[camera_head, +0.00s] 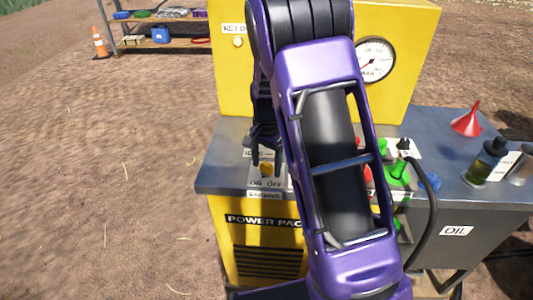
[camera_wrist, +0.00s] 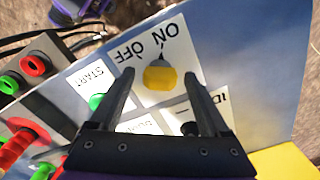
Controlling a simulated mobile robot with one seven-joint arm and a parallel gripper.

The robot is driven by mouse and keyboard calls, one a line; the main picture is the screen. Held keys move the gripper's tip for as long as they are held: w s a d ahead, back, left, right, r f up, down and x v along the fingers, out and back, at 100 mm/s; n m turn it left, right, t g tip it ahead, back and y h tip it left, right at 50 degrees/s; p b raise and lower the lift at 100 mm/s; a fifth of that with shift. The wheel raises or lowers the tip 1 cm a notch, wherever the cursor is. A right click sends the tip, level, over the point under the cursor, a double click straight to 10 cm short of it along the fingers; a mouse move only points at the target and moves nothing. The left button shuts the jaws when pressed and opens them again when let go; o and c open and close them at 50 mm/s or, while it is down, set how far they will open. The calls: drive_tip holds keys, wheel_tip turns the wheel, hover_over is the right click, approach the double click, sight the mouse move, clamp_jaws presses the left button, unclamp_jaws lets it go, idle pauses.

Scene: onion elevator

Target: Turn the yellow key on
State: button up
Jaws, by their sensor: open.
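The yellow key (camera_head: 266,169) is a small knob on a white label marked ON and OFF, on the front part of the grey panel. In the wrist view the yellow key (camera_wrist: 160,78) shows between my two fingertips, with the ON and OFF words upside down beyond it. My gripper (camera_head: 267,161) is open and points down at the key, one finger on each side. In the wrist view my gripper (camera_wrist: 159,74) shows a gap between each fingertip and the key.
A green START button (camera_wrist: 97,101) lies close beside one finger. Red and green knobs (camera_wrist: 33,64) stand farther left in the wrist view. The yellow cabinet (camera_head: 235,75) with a gauge (camera_head: 375,60) rises behind. A red funnel (camera_head: 467,120) and bottle (camera_head: 487,162) stand right.

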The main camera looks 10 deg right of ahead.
sight(266, 163)
wheel_tip(266, 163, up, 17)
drive_tip(key=p, duration=0.2)
drive_tip(key=shift+r, duration=0.15)
